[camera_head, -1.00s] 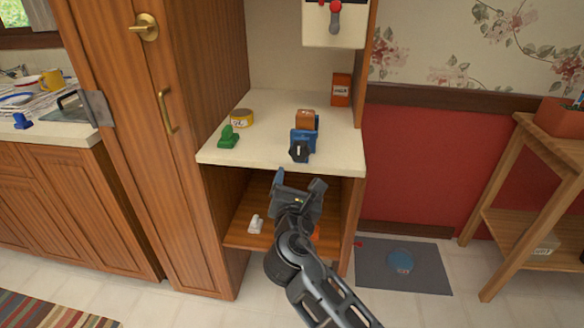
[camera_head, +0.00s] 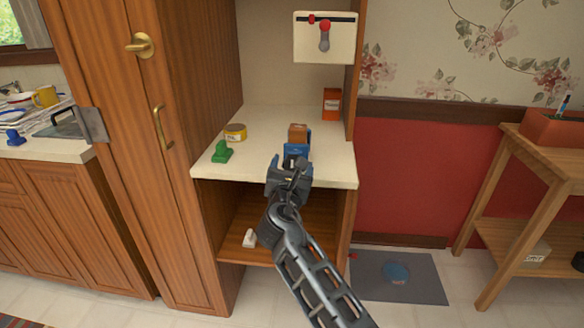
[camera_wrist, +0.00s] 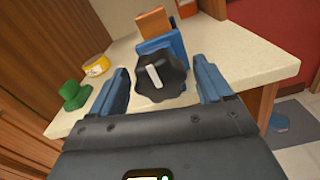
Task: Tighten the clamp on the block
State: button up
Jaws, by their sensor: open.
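The blue clamp (camera_head: 297,150) stands on the white counter (camera_head: 262,170), with the brown wooden block (camera_head: 298,133) in it. The block (camera_wrist: 152,22) rises above the blue clamp body (camera_wrist: 165,45) in the wrist view. The clamp's black knob (camera_wrist: 163,78) has a white mark and faces my gripper; my gripper hides it in the head view. My gripper (camera_head: 288,162) is in front of the clamp at the counter's front edge. In the wrist view its open blue fingers (camera_wrist: 162,88) lie left and right of the knob, with gaps visible on both sides.
A green object (camera_head: 222,152) and a yellow tin (camera_head: 235,132) stand left of the clamp. An orange box (camera_head: 331,103) stands at the back right. A panel with a red-topped lever (camera_head: 324,36) hangs above. A tall wooden cabinet (camera_head: 165,210) bounds the left side.

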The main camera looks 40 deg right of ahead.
jog(key=c, duration=1)
jog(key=shift+f+m, duration=0.1)
jog(key=shift+m, duration=0.3)
